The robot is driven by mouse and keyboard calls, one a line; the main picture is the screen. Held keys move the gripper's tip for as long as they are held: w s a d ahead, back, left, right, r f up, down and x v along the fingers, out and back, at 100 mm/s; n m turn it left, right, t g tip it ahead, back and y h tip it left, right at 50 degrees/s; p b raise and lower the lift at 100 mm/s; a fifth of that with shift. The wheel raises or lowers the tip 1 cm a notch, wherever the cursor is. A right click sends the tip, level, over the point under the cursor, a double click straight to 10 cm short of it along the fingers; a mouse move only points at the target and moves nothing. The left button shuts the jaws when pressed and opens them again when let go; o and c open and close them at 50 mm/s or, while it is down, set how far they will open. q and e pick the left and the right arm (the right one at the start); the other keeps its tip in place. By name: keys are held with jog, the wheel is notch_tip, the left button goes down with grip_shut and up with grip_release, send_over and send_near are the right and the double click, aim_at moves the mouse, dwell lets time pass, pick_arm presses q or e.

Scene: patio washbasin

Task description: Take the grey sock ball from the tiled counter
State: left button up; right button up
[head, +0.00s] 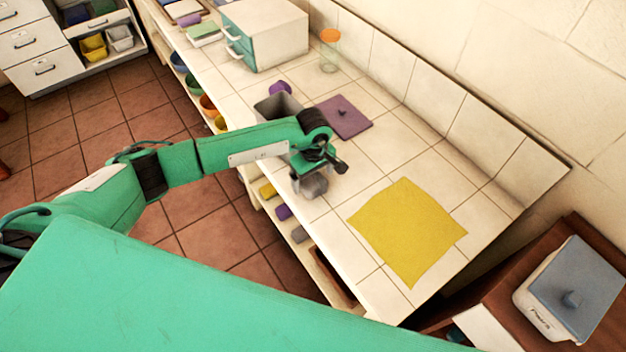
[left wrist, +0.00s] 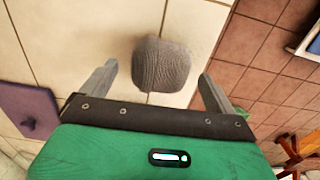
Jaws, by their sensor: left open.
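The grey sock ball (head: 314,185) sits on the tiled counter (head: 388,156), near its front edge. In the left wrist view the sock ball (left wrist: 161,64) is a rounded knitted lump lying between and just beyond my two fingertips. My left gripper (head: 313,180) is open above it and partly covers it in the head view. In the left wrist view the fingers (left wrist: 158,76) stand apart on either side of the ball, with a gap on both sides. My right gripper is in neither view.
A yellow cloth (head: 408,232) lies to the right on the counter. Shelves with small items run below the counter.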

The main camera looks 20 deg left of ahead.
pick_arm(q)
jog(key=shift+s+f+p, duration=0.1)
jog(key=shift+f+p, duration=0.2)
jog(key=shift+f, duration=0.95)
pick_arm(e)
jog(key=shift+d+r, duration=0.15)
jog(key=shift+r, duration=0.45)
pick_arm(q)
jog(key=c, duration=1.1)
jog(key=shift+o, duration=0.2)
jog(key=shift+r, duration=0.1)
